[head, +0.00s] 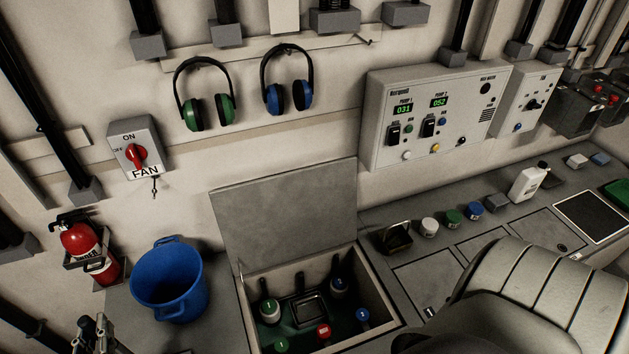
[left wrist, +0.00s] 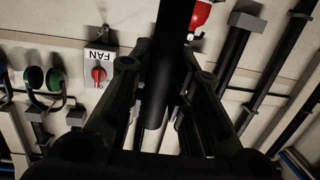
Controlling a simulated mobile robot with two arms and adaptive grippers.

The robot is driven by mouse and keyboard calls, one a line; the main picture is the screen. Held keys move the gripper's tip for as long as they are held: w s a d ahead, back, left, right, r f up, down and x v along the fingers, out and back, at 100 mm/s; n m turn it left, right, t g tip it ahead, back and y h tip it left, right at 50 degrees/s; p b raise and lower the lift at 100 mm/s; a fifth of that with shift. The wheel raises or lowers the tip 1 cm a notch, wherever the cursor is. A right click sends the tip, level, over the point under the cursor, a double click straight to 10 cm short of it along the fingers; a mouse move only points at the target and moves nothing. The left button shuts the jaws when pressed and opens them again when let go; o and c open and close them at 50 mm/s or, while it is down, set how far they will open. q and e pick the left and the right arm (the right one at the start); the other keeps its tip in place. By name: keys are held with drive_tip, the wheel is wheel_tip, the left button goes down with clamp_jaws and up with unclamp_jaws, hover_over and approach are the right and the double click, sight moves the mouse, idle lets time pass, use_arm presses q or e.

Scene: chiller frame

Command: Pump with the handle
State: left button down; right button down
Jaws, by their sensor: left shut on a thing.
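My left gripper (head: 92,338) shows only in part at the bottom left edge of the head view. In the left wrist view its two dark fingers stand on either side of a black bar-shaped handle (left wrist: 172,65), and the gripper is shut on it. The handle runs down from the top edge between the fingers; its far end and what it is fixed to are out of sight. In the head view I cannot make out the handle. My right gripper is not in view.
A blue bucket (head: 168,280) and a fire extinguisher (head: 82,246) stand near the left gripper. An open hatch (head: 283,215) shows several numbered valves inside. A fan switch (head: 135,150), ear defenders (head: 206,110) and a pump control panel (head: 433,115) are on the wall.

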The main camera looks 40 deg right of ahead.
sight(86, 329)
use_arm(q)
drive_tip(key=shift+r, duration=1.8)
